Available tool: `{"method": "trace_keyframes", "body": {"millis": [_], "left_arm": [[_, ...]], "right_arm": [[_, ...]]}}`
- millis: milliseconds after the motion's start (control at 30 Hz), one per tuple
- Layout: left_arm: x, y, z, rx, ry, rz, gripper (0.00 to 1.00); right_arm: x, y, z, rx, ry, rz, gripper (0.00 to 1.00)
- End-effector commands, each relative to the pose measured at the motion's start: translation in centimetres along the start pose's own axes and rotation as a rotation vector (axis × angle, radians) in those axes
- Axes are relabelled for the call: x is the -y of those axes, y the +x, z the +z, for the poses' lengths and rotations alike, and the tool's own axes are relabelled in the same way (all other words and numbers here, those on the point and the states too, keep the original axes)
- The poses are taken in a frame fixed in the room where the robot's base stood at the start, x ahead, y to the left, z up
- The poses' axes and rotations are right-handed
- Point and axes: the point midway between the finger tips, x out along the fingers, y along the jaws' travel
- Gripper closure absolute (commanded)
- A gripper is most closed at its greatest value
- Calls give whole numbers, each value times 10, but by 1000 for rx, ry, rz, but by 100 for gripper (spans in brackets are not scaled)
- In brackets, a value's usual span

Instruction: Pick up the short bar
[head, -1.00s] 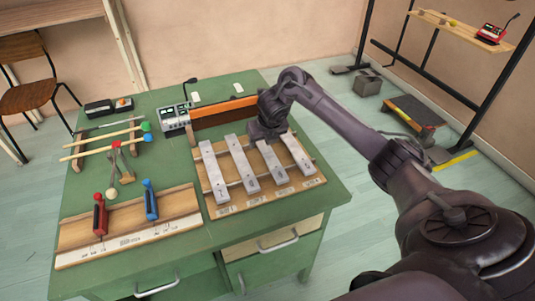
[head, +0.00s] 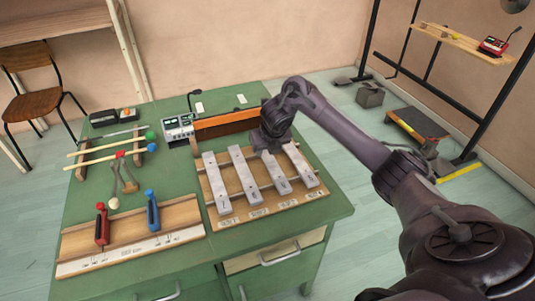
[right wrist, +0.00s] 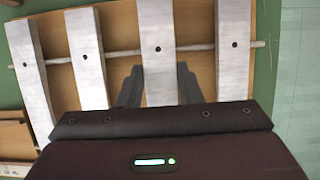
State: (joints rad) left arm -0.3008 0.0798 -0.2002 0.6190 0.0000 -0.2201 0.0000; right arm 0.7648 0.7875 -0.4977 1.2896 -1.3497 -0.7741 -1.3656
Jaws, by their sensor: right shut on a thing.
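Several pale metal bars lie side by side across a wooden frame (head: 226,214) on the green table. My right gripper (right wrist: 159,80) is shut on the third bar from the left (right wrist: 159,28), with one dark finger along each side of it. In the head view this bar (head: 277,178) shows only its near part; my right gripper (head: 268,143) hides its far end. The bar appears to rest on the frame's rods, in line with its neighbours. The fourth bar (head: 301,165) is close on its right, the second bar (head: 243,172) on its left. My left gripper is out of view.
An orange-brown wooden piece (head: 232,126) stands upright just behind the bars, beside a grey device (head: 178,128). A wooden board with red and blue handled pieces (head: 130,238) lies left of the frame, mallets (head: 105,152) farther back. The table's right side is clear.

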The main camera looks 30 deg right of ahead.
Motion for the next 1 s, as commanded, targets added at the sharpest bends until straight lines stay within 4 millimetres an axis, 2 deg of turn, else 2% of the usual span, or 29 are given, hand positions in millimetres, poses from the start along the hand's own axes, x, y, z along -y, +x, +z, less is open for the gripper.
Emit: {"method": "trace_keyframes", "body": {"millis": [167,267,400,600,800,1000], "left_arm": [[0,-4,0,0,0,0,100],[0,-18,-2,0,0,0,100],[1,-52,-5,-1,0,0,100],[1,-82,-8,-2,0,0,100],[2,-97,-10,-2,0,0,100],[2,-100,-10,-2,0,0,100]], "right_arm": [[0,-27,12,6,0,0,100],[1,-54,24,8,-1,-1,100],[2,-98,43,8,-1,-4,100],[1,-145,61,6,0,-2,100],[0,-171,72,3,0,-1,100],[0,-179,74,1,1,0,100]]}}
